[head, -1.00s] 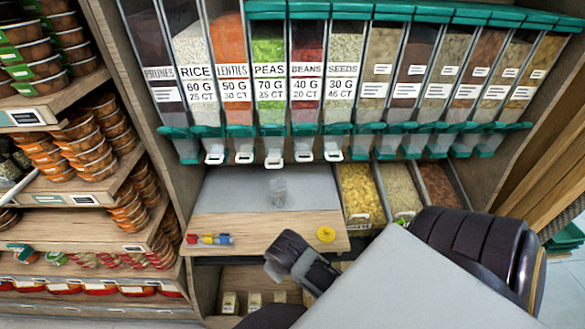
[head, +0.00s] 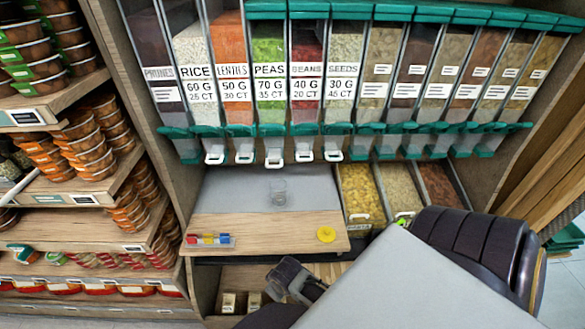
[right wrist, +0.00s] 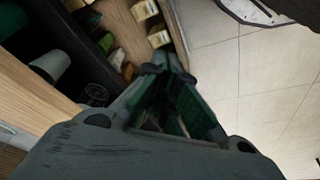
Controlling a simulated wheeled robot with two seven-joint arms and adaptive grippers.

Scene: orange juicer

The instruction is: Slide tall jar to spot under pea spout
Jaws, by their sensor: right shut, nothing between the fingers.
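A clear jar (head: 278,193) stands upright on the grey mat (head: 235,185) at the back of the wooden counter. It is almost directly below the pea spout (head: 274,158), under the green PEAS dispenser (head: 269,60); exact alignment is hard to judge. My right gripper (head: 285,279) is low in front of the counter's front edge, apart from the jar. In the right wrist view the gripper (right wrist: 168,72) is shut and empty, pointing at the floor and lower shelf. My left gripper is not in view.
On the counter's wooden front (head: 265,225) lie a small tray of coloured pieces (head: 210,240) and a yellow disc (head: 326,234). Open bins (head: 362,197) of dry goods sit right of it. Shelves of orange tubs (head: 90,150) stand left. The counter between is clear.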

